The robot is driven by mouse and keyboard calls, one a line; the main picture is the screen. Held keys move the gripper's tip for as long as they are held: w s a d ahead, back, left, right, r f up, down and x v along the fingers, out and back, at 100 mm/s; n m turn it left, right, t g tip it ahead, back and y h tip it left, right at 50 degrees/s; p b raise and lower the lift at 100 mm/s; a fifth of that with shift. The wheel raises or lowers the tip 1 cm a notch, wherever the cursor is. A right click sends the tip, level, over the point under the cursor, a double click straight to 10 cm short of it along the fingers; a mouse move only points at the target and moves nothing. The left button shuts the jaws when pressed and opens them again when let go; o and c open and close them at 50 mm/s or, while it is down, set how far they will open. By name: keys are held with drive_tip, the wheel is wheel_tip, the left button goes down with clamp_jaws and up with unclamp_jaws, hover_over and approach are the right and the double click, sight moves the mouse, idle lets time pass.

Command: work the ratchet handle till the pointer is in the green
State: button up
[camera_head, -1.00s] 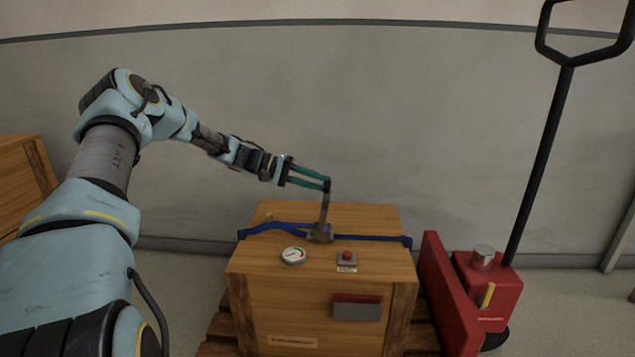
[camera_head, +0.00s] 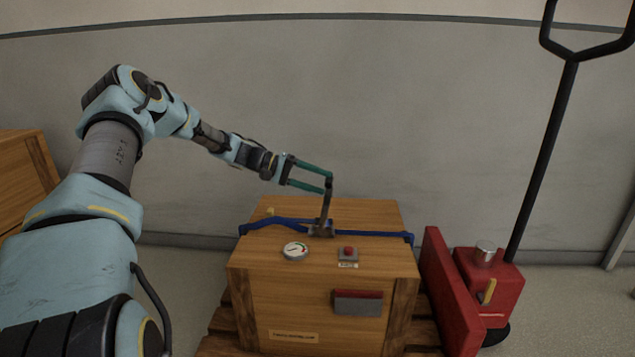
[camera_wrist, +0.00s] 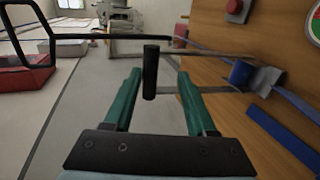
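The ratchet handle (camera_head: 325,208) stands nearly upright from the ratchet on top of a wooden crate (camera_head: 345,212). A blue strap (camera_head: 375,236) runs across the crate through the ratchet. My gripper (camera_head: 331,183) is at the handle's top end with its teal fingers spread. In the wrist view, the handle's dark grip (camera_wrist: 150,75) stands between the fingers, with a gap visible on at least the right side. The round white gauge (camera_head: 295,251) lies on the crate's top, front left of the ratchet. Its pointer is too small to read. The gauge is cut off in the wrist view (camera_wrist: 315,25).
A red button (camera_head: 347,251) sits right of the gauge. A grey and red holder (camera_head: 357,302) is on the crate's front. A red pallet jack (camera_head: 490,285) with a tall black handle stands at the right. Another wooden crate (camera_head: 25,175) is at the far left.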

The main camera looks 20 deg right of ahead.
drive_tip(key=v, duration=1)
drive_tip(key=shift+w+a, duration=0.15)
drive_tip(key=shift+a, duration=0.2)
drive_tip(key=shift+r, duration=0.1)
